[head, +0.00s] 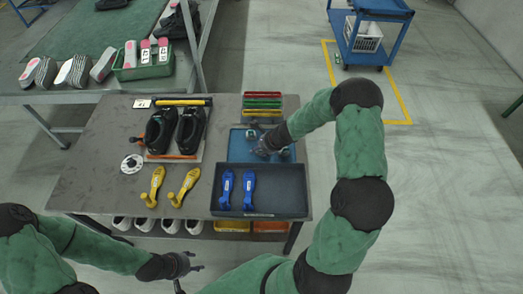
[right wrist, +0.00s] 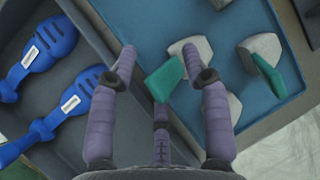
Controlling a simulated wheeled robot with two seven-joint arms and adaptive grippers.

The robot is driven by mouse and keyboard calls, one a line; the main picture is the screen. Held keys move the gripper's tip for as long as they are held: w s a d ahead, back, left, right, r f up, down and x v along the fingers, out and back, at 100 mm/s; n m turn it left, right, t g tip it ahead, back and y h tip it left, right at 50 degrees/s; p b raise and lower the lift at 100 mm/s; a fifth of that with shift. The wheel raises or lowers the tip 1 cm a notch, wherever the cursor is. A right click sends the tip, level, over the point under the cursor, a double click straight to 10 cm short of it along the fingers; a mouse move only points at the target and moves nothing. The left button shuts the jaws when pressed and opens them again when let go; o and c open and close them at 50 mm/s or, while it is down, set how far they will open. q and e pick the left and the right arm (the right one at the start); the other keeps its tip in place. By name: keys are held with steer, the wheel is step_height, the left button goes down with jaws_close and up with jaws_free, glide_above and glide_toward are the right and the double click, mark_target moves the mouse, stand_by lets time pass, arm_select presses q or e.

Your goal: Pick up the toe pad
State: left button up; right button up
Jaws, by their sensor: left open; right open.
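Grey pads with green parts lie on a blue tray (head: 240,150); I take one of these to be the toe pad. In the right wrist view a green piece (right wrist: 165,79) with grey pad (right wrist: 196,48) behind it shows between the spread fingers of my right gripper (right wrist: 159,58). Another grey and green pad (right wrist: 268,66) lies to the right, apart from the fingers. In the head view my right gripper (head: 264,149) is open, low over the blue tray, and hides part of the pads. My left gripper (head: 187,265) is open and empty at the table's front.
A dark bin (head: 300,192) with blue shoe tools (head: 249,190) stands in front of the blue tray. Black shoes (head: 190,130), yellow tools (head: 152,186) and a white disc (head: 131,164) are to the left. Coloured trays (head: 262,104) stand behind.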

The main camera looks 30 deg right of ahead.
jaws_close()
steer(key=shift+s, duration=0.1)
steer(key=shift+a, duration=0.1)
